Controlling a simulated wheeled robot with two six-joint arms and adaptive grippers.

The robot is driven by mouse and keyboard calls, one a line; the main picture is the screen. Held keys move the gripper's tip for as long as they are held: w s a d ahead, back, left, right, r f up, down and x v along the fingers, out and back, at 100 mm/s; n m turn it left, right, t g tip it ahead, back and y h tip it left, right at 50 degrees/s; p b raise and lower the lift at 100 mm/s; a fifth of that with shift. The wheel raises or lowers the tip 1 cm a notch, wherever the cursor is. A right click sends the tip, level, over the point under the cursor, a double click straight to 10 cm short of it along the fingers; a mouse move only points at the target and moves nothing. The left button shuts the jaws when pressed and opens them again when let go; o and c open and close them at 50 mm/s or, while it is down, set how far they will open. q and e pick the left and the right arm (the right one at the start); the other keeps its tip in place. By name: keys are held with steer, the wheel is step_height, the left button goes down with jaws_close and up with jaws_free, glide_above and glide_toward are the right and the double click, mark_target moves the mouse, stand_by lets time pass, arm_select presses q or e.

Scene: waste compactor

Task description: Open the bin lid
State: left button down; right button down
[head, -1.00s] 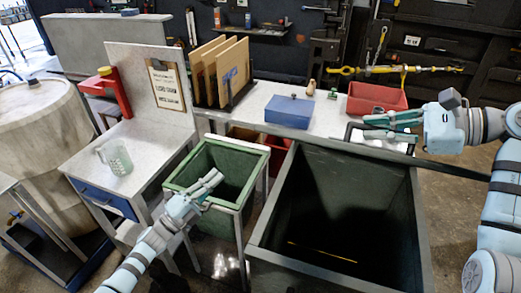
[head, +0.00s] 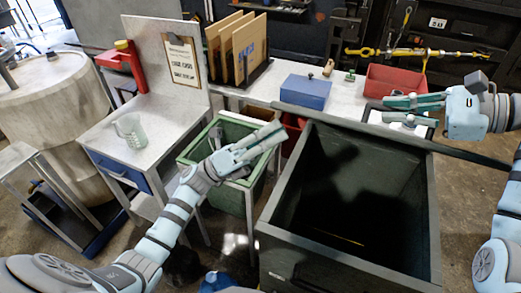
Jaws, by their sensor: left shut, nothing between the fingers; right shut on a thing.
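The large dark green bin (head: 278,214) stands at the right of centre, and I see down into its dark inside through the open top. A thin dark bar (head: 468,154) runs right from its back rim; it may be the lid seen edge-on, but I cannot tell. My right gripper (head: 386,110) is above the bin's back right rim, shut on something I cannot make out. My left gripper (head: 280,133) is shut and empty, over the small green bin and left of the large bin's back left corner.
The small green bin (head: 233,201) stands under my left gripper. Behind, a bench holds a blue box (head: 303,92), a red tray (head: 395,82) and upright boards (head: 247,45). A side table with a clear jug (head: 130,133) and clipboard (head: 183,60) is at left.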

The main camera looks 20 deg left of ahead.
arm_select(q)
steer(key=shift+w+r, duration=0.4)
steer(key=shift+r, duration=0.1)
